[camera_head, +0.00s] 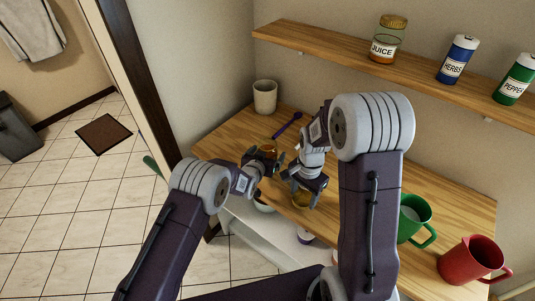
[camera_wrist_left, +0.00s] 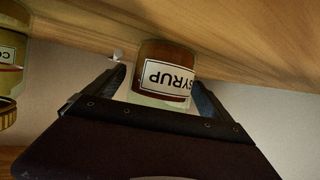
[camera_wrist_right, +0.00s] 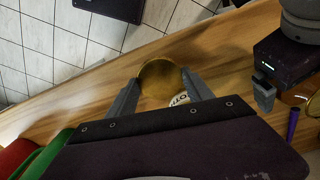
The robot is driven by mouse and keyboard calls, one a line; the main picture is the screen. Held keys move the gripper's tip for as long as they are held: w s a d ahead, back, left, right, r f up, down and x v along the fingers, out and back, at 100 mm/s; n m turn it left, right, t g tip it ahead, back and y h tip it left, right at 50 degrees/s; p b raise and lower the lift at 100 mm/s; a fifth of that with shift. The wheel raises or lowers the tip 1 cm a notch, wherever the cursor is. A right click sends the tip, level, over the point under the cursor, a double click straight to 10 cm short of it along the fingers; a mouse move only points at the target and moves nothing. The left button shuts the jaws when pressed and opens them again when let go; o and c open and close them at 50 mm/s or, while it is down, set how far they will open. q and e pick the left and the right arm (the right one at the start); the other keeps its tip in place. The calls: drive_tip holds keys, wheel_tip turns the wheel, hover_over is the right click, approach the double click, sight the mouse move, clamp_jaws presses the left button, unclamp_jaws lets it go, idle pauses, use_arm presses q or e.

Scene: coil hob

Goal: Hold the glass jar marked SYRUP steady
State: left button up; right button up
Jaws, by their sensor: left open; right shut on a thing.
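The glass jar marked SYRUP (camera_wrist_left: 166,75) holds dark brown contents and shows upside down in the left wrist view. It stands between the spread fingers of my left gripper (camera_wrist_left: 158,80). I cannot tell whether either finger touches it, and its upper end is partly hidden by the gripper. In the head view the jar (camera_head: 268,149) is small beside my left gripper. My right gripper (camera_wrist_right: 162,80) is shut on a gold-lidded jar (camera_wrist_right: 160,76) whose label is mostly hidden. That jar (camera_head: 301,200) is below my right gripper (camera_head: 304,184) in the head view.
A cream cup (camera_head: 265,97) and a purple spoon (camera_head: 287,125) are at the far end of the wooden counter (camera_head: 455,205). The wall shelf (camera_head: 330,48) holds jars marked JUICE, HERBS and PEPPER.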

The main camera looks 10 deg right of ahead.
use_arm(q)
drive_tip(key=c, duration=2)
drive_tip(key=shift+w+r, duration=0.1)
clamp_jaws()
